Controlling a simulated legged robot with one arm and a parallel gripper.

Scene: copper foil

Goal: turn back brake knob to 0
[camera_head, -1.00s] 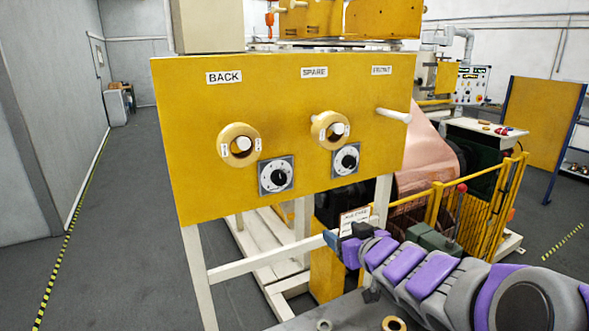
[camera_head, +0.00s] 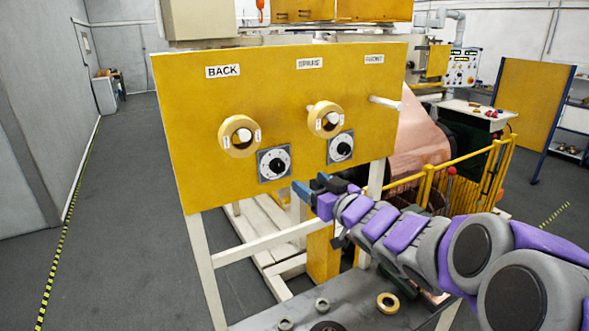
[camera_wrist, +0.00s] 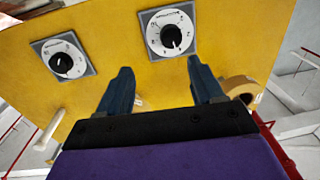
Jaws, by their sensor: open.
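The back brake knob (camera_head: 275,163) is a black knob on a white dial with a square grey plate, on the yellow panel (camera_head: 190,130) below the BACK label (camera_head: 223,71). It also shows in the wrist view, which looks turned over, as the right dial (camera_wrist: 171,36); its scale reading is too small to tell. My gripper (camera_head: 312,186) is open and empty, below and to the right of this knob in the head view. Its blue fingers also show in the wrist view (camera_wrist: 160,68), apart from the knob.
A second dial (camera_head: 341,148) sits to the right. Yellow rings (camera_head: 239,137) (camera_head: 325,121) hang on pegs above the dials, and a bare white peg (camera_head: 384,102) sticks out at right. A grey table (camera_head: 365,315) holds several loose rings. Yellow railings (camera_head: 465,187) stand at right.

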